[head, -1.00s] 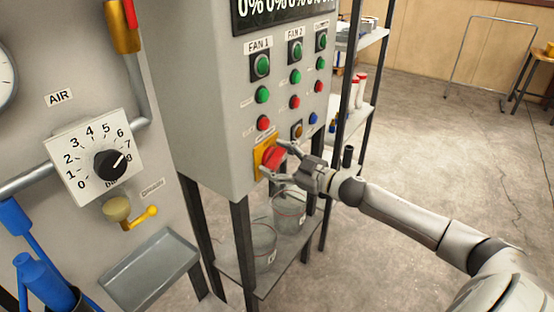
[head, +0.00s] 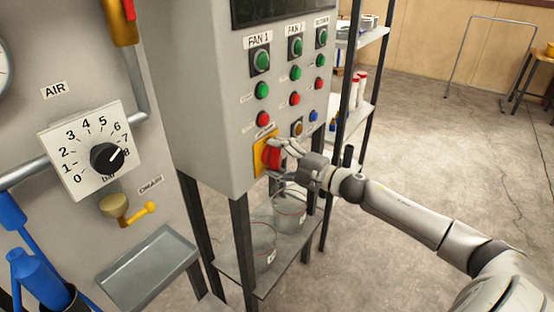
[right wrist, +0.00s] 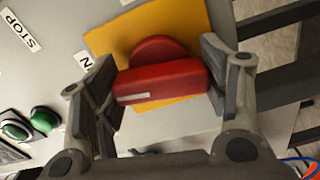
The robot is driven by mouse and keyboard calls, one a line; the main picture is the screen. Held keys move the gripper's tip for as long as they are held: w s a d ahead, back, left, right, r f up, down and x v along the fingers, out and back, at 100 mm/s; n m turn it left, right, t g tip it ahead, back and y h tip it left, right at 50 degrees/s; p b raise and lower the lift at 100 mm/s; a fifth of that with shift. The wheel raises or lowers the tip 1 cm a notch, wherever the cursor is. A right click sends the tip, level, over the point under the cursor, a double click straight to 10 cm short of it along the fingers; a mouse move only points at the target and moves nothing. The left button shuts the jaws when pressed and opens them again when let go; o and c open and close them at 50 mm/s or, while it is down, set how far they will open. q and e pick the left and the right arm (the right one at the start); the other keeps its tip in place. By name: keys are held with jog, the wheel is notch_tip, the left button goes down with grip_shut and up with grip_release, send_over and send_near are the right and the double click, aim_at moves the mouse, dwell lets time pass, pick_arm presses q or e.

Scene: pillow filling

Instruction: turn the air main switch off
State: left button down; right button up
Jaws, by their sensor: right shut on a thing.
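A red rotary switch (head: 270,157) sits on a yellow plate (head: 259,160) low on the front of the grey control box. The small label above it is too blurred to read. My right gripper (head: 279,158) is at the switch, with its fingers on either side of the red handle. In the right wrist view, the red handle (right wrist: 160,82) lies between the two fingers over the yellow plate (right wrist: 187,22), and my right gripper (right wrist: 160,92) is shut on it. The display (head: 270,10) at the top of the box is dark. My left gripper is out of view.
Green and red buttons (head: 262,90) are just above the switch. At left is a panel with an AIR dial (head: 107,157), a brass drain valve (head: 115,206) and a grey tray (head: 150,272). Clear buckets (head: 289,208) stand on a shelf below. Open floor lies right.

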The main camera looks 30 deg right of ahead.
jog(key=shift+f+n, duration=0.1)
jog(key=shift+n, duration=0.9)
jog(key=o, duration=1)
jog(key=shift+s, duration=0.15)
jog(key=shift+v, duration=5.9)
